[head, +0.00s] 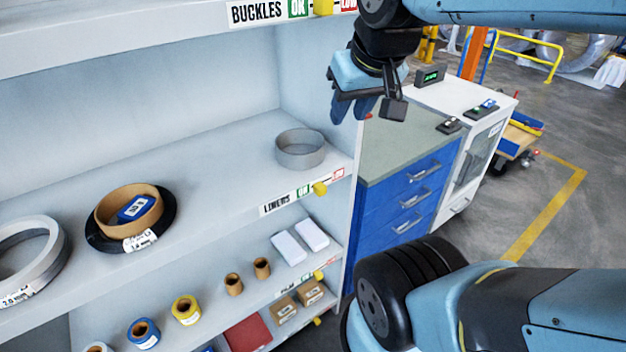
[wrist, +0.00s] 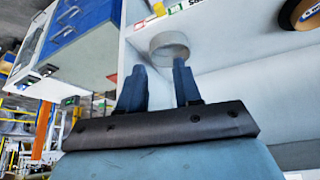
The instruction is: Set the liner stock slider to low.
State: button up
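The liners label (head: 278,203) is on the front edge of the middle shelf, with a green OK field (head: 303,191) and a red LOW field (head: 337,174). Its yellow slider knob (head: 320,188) sits between the two fields. In the wrist view the knob (wrist: 158,9) shows at the top edge beside the green field (wrist: 175,8). My gripper (head: 351,112) is in the air above and to the right of the knob, apart from it. In the wrist view its two blue fingers (wrist: 157,85) stand apart with nothing between them.
A grey ring (head: 300,149) stands on the middle shelf near the label, and shows beyond my fingers in the wrist view (wrist: 169,46). The buckles label (head: 257,12) is on the shelf above. A blue drawer cabinet (head: 405,200) stands right of the shelf's side panel.

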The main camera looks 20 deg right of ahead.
aim_at(320, 189)
jog(key=u, duration=0.5)
jog(key=k, duration=1.3)
jog(key=z, duration=0.55)
jog(key=i, duration=1)
